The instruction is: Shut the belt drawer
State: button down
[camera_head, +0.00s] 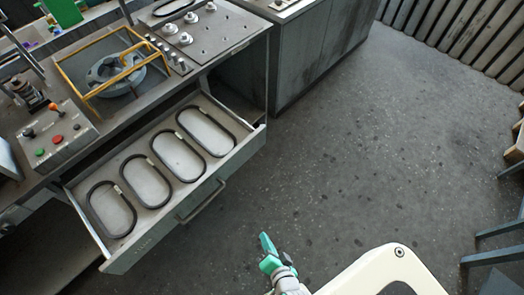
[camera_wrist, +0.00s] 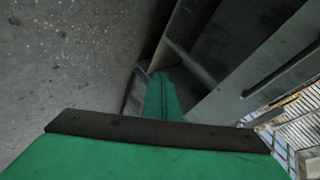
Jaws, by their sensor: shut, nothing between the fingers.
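The belt drawer (camera_head: 148,240) is pulled far out of the workbench in the head view. Several black oval belts lie in a row inside it. Its bar handle (camera_head: 201,201) is on the front panel. My green gripper (camera_head: 266,243) is shut and empty. It is out in front of the drawer, to the right of and below the handle in the picture, apart from it. In the wrist view my gripper's fingers (camera_wrist: 162,85) are together. A grey panel with a dark bar (camera_wrist: 282,72) at the right appears to be the drawer front.
The bench top holds a yellow frame (camera_head: 92,91) around a grey housing (camera_head: 115,75), a button box (camera_head: 58,140) and a plate with knobs (camera_head: 208,38). A grey cabinet (camera_head: 318,62) stands right of the drawer. The speckled floor (camera_head: 370,150) is clear; blue legs stand at far right.

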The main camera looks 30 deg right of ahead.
jog(key=w+d+f+m+y, duration=0.1)
jog(key=w+d+f+m, duration=0.35)
jog(key=d+m, duration=0.2)
jog(key=m+t+y, duration=0.6)
jog(key=m+t, duration=0.1)
jog(key=m, duration=0.6)
send_near(255, 145)
jog(key=shift+n, duration=0.25)
jog(key=x, duration=0.6)
jog(key=shift+w+f, duration=0.2)
jog(key=shift+w, duration=0.15)
